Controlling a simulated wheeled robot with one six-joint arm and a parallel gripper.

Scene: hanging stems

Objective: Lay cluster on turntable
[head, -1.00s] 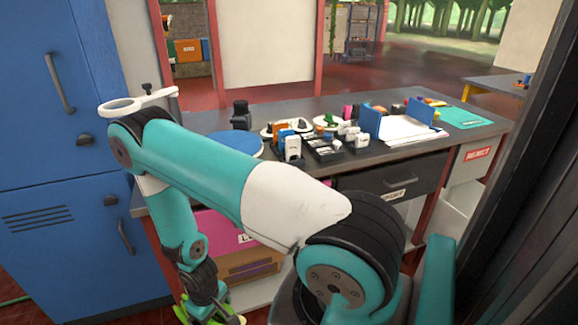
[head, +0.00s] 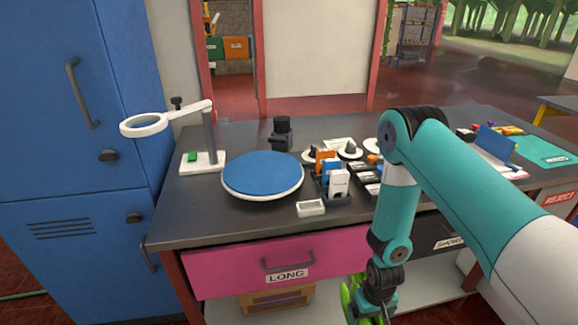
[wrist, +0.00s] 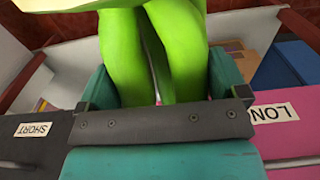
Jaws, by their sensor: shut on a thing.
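The turntable (head: 262,174) is a round blue disc with a white rim, standing bare on the dark bench at the left. The cluster (head: 350,298) is a bright green bunch, low in front of the bench below the pink drawer's level. My gripper (head: 372,312) is at the bottom of the head view, right of and well below the turntable. In the wrist view, the green cluster (wrist: 150,50) fills the space between the teal fingers of my gripper (wrist: 152,85), which is shut on it. Its far end is cut off by the frame.
A magnifier on a stand (head: 205,150) is left of the turntable. A black device (head: 283,134) stands behind it. Holders with cards (head: 332,178) and a small white tray (head: 311,208) are to its right. The pink LONG drawer (head: 280,262) is below.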

